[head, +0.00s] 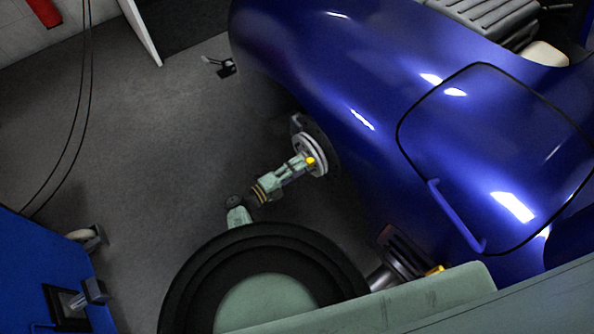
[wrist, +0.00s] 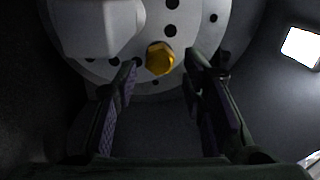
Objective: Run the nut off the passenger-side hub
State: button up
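The brass-coloured hex nut (wrist: 160,58) sits against the face of a pale round hub (wrist: 195,20) with dark holes. My gripper (wrist: 161,64) is open, with a fingertip to the left and right of the nut. Gaps show between both fingertips and the nut. In the head view my gripper (head: 300,164) reaches the hub face. Whether the fingertips overlap the nut in depth is unclear.
A large grey hex-shaped hub centre (wrist: 100,25) stands out close to the left finger. The blue car body (head: 350,90) overhangs the hub. A second hub-like part (head: 398,255) with a yellow piece (head: 435,270) shows lower right. Grey floor (head: 160,130) is open at left.

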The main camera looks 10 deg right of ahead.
aim_at(310, 162)
jog(key=m, duration=0.2)
jog(key=shift+m, duration=0.3)
jog(key=shift+d+b, duration=0.1)
jog(key=shift+b, duration=0.2)
jog(key=b+x, duration=0.1)
jog(key=x, duration=0.2)
dwell(0.5)
grip_shut()
dwell(0.3)
